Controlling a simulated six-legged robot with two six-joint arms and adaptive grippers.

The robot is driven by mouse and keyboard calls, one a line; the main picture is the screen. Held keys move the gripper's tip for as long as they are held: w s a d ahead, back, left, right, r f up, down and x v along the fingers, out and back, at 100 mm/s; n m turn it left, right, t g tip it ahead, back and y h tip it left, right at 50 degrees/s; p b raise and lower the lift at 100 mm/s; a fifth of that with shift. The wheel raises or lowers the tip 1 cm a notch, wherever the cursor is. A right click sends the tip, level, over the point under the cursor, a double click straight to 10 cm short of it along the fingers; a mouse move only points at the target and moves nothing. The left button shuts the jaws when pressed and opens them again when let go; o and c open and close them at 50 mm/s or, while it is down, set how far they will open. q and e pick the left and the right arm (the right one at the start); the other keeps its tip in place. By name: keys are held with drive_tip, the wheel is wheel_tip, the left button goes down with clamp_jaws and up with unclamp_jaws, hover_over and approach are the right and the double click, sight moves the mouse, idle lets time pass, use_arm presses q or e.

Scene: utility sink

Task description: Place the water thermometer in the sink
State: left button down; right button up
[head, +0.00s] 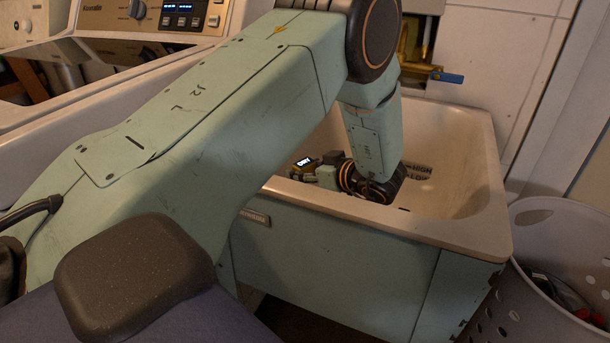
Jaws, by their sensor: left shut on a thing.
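The sink (478,215) is a cream basin with a teal front panel, right of the middle in the head view. My left arm reaches over its front rim, and my left gripper (312,174) is low inside the basin's left part. My right gripper is not in view.
A brass tap with a blue handle (447,77) is behind the sink. A washing machine (130,22) with a dial and blue display stands at the upper left. A perforated grey basket (545,250) with things in it stands right of the sink. The basin's right part looks clear.

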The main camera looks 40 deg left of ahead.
use_arm(q)
drive_tip(key=shift+w, duration=0.2)
drive_tip(key=shift+s+f, duration=0.1)
drive_tip(key=shift+s, duration=0.05)
drive_tip(key=c, duration=1)
unclamp_jaws()
drive_tip(key=shift+c, duration=0.2)
drive_tip(key=o, duration=0.4)
drive_tip(key=shift+f, duration=0.1)
drive_tip(key=shift+r, duration=0.25)
drive_tip(key=w+p+v, duration=0.1)
drive_tip(key=p+v, duration=0.3)
drive_tip(key=v, duration=0.8)
drive_tip(key=shift+s, duration=0.4)
drive_tip(key=shift+r, duration=0.1)
